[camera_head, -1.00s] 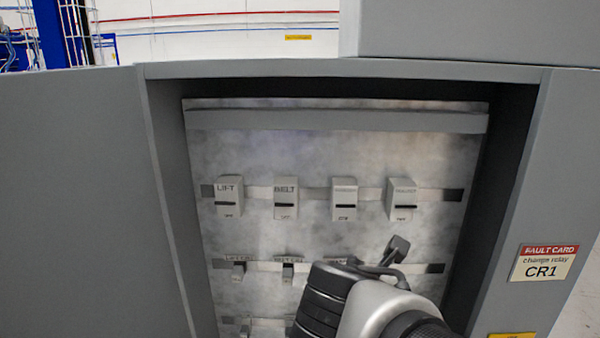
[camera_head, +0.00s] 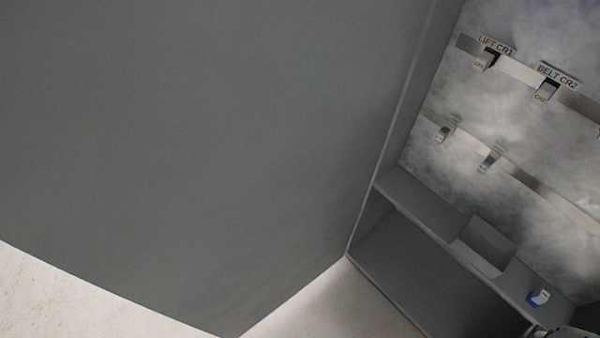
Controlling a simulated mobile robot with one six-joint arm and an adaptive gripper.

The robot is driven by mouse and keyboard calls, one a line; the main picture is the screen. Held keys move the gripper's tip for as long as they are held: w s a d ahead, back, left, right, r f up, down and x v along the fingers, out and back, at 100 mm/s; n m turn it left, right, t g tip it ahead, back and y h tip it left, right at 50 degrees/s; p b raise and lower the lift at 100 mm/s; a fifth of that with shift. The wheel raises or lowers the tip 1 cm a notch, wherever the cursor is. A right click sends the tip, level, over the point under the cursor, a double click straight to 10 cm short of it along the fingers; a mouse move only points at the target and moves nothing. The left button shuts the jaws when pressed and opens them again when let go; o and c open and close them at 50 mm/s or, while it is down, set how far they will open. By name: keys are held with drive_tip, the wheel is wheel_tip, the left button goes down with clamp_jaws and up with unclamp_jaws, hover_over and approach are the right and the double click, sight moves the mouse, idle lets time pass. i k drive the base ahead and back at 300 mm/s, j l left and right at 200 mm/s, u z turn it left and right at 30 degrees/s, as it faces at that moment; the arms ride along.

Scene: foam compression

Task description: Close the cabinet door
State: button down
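The cabinet door (camera_head: 200,130) is a large plain grey panel that fills the left and middle of the view. It stands open, swung out from the left side of the cabinet (camera_head: 392,180). Its lower corner shows at the bottom of the picture, above a pale floor. The cabinet's inside shows at the right, with a mottled grey back panel. My gripper's fingers are not in view; only a small curved piece, possibly of my arm, shows at the bottom right corner.
Small relays on rails include one labelled LIFT CR1 (camera_head: 486,59) and one labelled BELT CR2 (camera_head: 547,90). Below is a grey ledge (camera_head: 420,207) with an open grey bin (camera_head: 487,244) and a small blue and white item (camera_head: 538,297). Pale floor (camera_head: 60,300) lies clear below the door.

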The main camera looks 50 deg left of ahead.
sight(200, 164)
drive_tip(key=k+j, duration=1.05)
drive_tip(key=k, duration=0.2)
drive_tip(key=j, duration=0.45)
drive_tip(key=k+j, duration=0.1)
drive_tip(key=j, duration=0.4)
drive_tip(key=k+j+z, duration=0.1)
drive_tip(key=j, duration=0.35)
drive_tip(key=k+j, duration=0.2)
